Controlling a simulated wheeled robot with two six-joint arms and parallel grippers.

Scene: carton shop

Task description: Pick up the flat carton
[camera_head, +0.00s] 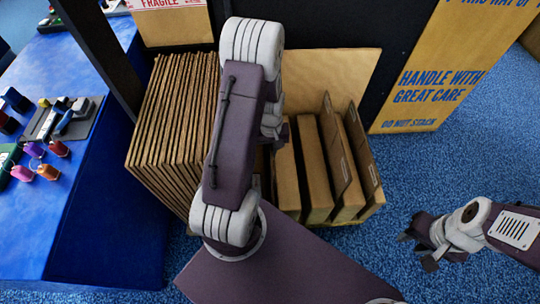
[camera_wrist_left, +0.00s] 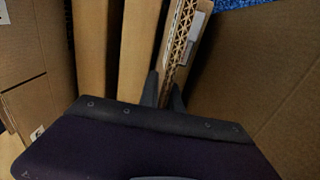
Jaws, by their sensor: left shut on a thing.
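In the left wrist view, a flat brown carton (camera_wrist_left: 182,42) stands on edge with its corrugated edge up. The two dark fingers of my left gripper (camera_wrist_left: 165,92) are shut on that edge, one on each side. In the head view my left arm hides most of this gripper (camera_head: 281,132), which is down at the row of upright cartons (camera_head: 314,165). I cannot tell there which carton it holds. My right gripper (camera_head: 424,249) is empty and open above the blue carpet at the lower right.
A tight pack of flat cartons (camera_head: 178,125) stands left of my left arm. A tan board (camera_head: 335,78) rises behind the row. A large printed carton (camera_head: 425,75) stands at the back right. A blue table (camera_head: 70,190) with small items is at the left. Carpet (camera_head: 470,165) is clear at the right.

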